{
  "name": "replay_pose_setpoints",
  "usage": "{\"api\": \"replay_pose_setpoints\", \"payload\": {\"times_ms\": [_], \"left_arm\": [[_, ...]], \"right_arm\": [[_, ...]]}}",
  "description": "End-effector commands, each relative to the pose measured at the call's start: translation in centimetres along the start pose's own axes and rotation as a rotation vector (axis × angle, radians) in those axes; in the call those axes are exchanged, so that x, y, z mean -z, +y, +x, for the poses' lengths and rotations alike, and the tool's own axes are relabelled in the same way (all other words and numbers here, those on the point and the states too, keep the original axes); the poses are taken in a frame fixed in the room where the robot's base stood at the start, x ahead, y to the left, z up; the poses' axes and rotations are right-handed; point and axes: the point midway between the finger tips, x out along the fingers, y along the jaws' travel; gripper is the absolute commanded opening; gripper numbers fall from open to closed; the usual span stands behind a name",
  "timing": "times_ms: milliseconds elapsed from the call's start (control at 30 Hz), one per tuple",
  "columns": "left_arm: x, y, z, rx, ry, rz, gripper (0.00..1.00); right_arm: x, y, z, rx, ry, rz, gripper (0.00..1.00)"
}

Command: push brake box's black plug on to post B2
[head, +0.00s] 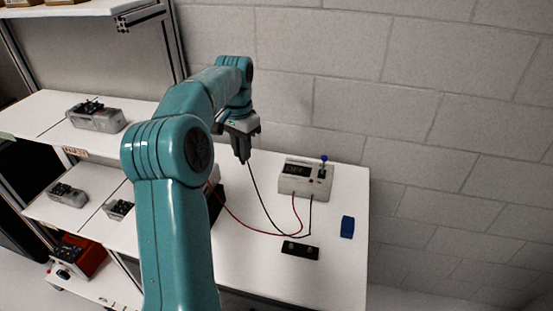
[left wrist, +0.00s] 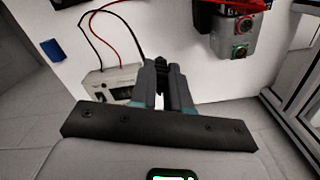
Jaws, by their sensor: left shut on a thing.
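A beige box (head: 305,178) with a dark display and a blue-knobbed lever stands on the white table, likely the brake box. It also shows in the left wrist view (left wrist: 110,82). A red lead and a black lead (head: 256,195) come from it. My left gripper (head: 242,156) is above the table, left of the box. In the left wrist view its fingers (left wrist: 163,88) are shut on the black plug (left wrist: 161,71), at the end of the black lead. Post B2 cannot be picked out. My right gripper is not in view.
A grey unit (left wrist: 238,42) with round green and red-ringed fittings is ahead to the right in the wrist view. A black strip (head: 300,250) and a blue block (head: 347,227) lie on the table. Shelves with grey units (head: 97,117) stand left. A block wall is behind.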

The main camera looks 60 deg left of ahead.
Motion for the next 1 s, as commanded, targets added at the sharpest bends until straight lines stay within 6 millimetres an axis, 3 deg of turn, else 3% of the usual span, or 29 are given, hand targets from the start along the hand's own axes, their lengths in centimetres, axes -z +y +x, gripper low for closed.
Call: {"api": "replay_pose_setpoints", "payload": {"times_ms": [33,200,400,633,1000], "left_arm": [[-0.8,-1.9,-1.0,0.002,-0.001,-0.048,0.0],[-3.5,-7.1,-2.1,0.002,-0.003,-0.181,0.0],[-7.4,-11.5,-2.5,0.0,-0.002,-0.302,0.0],[-9.8,-13.6,-2.4,0.0,0.0,-0.365,0.0],[-10.0,-13.7,-1.1,0.0,0.0,-0.369,0.0]], "right_arm": [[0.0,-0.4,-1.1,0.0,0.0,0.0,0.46],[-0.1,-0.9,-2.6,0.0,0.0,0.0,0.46],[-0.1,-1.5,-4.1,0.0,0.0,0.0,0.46],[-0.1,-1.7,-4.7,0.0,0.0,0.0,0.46],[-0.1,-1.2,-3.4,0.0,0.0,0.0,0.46]]}}
